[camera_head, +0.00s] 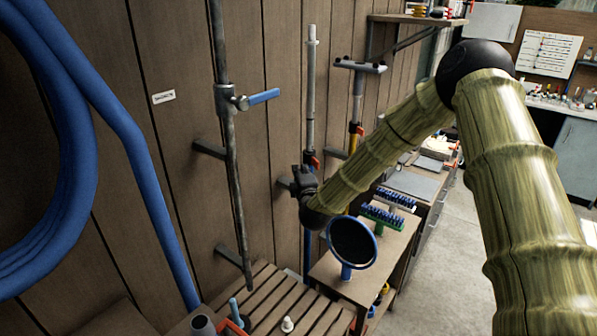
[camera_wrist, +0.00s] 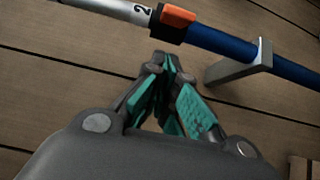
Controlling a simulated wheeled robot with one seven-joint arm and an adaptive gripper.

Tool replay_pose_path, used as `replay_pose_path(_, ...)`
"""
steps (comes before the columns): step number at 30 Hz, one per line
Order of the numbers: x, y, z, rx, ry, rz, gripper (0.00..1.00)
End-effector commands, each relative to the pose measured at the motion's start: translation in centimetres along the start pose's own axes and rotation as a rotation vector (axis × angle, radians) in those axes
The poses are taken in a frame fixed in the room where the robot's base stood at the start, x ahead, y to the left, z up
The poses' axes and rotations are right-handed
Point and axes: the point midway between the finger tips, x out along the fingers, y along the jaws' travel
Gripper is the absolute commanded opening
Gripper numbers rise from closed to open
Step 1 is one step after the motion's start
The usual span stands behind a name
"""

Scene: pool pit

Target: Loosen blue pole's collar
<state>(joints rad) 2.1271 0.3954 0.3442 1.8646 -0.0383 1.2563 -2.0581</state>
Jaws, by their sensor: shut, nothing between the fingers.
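The blue pole (camera_wrist: 222,43) runs across the top of the wrist view, with a silver upper tube (camera_wrist: 122,9) marked "2". Its black collar (camera_wrist: 156,24) with an orange lever (camera_wrist: 180,16) sits where silver meets blue. The lever appears to lie along the pole. In the head view the pole stands upright at the wall, its silver tube (camera_head: 311,85) above and its blue part (camera_head: 307,250) below, partly hidden behind my arm. My gripper (camera_wrist: 166,62) is shut and empty, with its fingertips just short of the collar and apart from it. It also shows in the head view (camera_head: 296,182).
A grey wall bracket (camera_wrist: 240,70) holds the blue pole below the collar. A metal pole with a blue-handled clamp (camera_head: 240,100) stands left, and a yellow pole (camera_head: 355,130) right. A bench with brushes (camera_head: 390,198) and a round blue-rimmed net (camera_head: 352,243) stands below.

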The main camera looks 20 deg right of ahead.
Motion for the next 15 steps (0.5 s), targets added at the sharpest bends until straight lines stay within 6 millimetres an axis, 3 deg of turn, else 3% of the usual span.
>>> replay_pose_path(6,0.4,0.2,1.9,0.002,-0.002,-0.001,0.0)
replay_pose_path(15,0.6,0.0,2.6,0.0,0.0,0.0,0.0)
